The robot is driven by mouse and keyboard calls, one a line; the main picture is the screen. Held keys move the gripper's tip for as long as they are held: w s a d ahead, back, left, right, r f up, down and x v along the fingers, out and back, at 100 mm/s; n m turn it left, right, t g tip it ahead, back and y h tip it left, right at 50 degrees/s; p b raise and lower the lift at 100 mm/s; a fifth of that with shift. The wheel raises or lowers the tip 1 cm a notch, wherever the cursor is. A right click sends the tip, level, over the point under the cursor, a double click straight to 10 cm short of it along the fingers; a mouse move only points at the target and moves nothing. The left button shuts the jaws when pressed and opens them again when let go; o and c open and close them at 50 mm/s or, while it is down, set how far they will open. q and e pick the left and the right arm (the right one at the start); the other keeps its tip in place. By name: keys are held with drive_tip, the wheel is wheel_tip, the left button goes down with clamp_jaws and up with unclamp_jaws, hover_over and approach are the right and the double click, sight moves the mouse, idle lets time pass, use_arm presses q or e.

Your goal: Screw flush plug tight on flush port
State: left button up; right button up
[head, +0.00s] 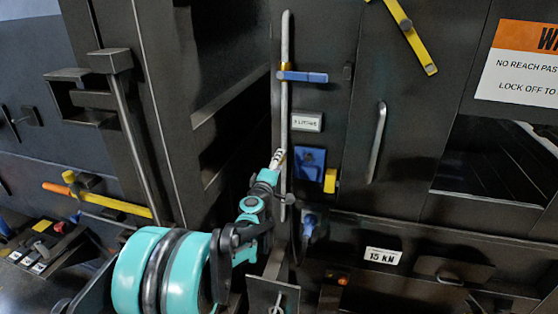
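My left arm comes up from the lower left. Its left gripper (279,158) is beside a vertical grey pipe (285,110) on the dark machine front. The fingertip area is small, with white and dark bands; I cannot tell whether it is open or shut, or whether it holds a plug. The flush plug and the flush port cannot be told apart for sure here; the gripper and arm cover part of the area around the pipe's lower end. My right gripper is not in view.
A blue lever (302,76) crosses the pipe higher up. Right of the pipe are a small white label (307,122), a blue fitting (310,162) and a yellow block (330,180). A grey handle (377,142) stands farther right. A yellow bar (110,202) sticks out at left.

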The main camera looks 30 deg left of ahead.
use_arm(q)
drive_tip(key=n+b, duration=0.2)
drive_tip(key=n, duration=1.8)
clamp_jaws()
drive_tip(key=c, duration=0.6)
unclamp_jaws()
drive_tip(key=shift+c, duration=0.2)
clamp_jaws()
drive_tip(key=m, duration=0.5)
drive_tip(key=shift+b, duration=0.35)
